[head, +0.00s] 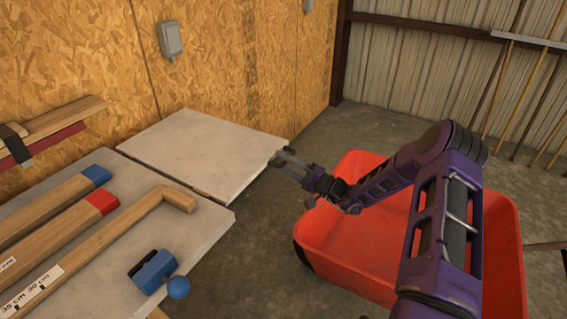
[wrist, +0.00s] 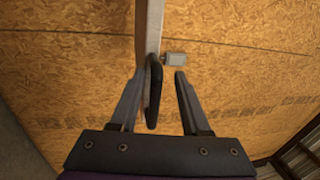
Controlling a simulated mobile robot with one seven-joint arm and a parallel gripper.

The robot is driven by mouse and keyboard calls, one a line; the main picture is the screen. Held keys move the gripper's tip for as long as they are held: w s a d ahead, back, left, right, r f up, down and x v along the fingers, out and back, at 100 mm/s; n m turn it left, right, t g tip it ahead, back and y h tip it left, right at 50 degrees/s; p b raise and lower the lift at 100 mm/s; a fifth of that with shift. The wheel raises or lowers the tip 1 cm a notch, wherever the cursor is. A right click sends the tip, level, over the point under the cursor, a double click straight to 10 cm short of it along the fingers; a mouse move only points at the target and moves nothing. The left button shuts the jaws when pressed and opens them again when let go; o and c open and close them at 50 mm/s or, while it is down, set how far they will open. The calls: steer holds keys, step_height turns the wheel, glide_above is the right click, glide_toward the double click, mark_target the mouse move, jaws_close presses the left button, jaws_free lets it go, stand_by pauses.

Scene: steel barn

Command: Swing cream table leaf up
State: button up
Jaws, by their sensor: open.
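The cream table leaf (head: 205,148) lies about level beside the end of the cream worktop (head: 215,222), with a narrow dark gap between them. In the wrist view the leaf shows edge-on as a pale strip (wrist: 154,25). A dark handle (wrist: 153,92) sits at that edge. My gripper (head: 279,160) is at the leaf's right edge in the head view. In the wrist view my gripper (wrist: 163,80) is open, with the handle between its fingers, close to the left one. I cannot tell whether the finger touches it. The leaf's underside and supports are hidden.
Wooden bars with blue (head: 97,174) and red (head: 103,201) ends, a wooden stick (head: 175,198) and a blue clamp-like tool (head: 153,270) lie on the worktop. A red tub (head: 500,235) stands below my arm. A grey box (head: 170,40) is on the board wall.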

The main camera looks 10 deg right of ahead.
steer(key=v, duration=1.7)
steer(key=shift+d, duration=0.2)
steer(key=shift+s, duration=0.1)
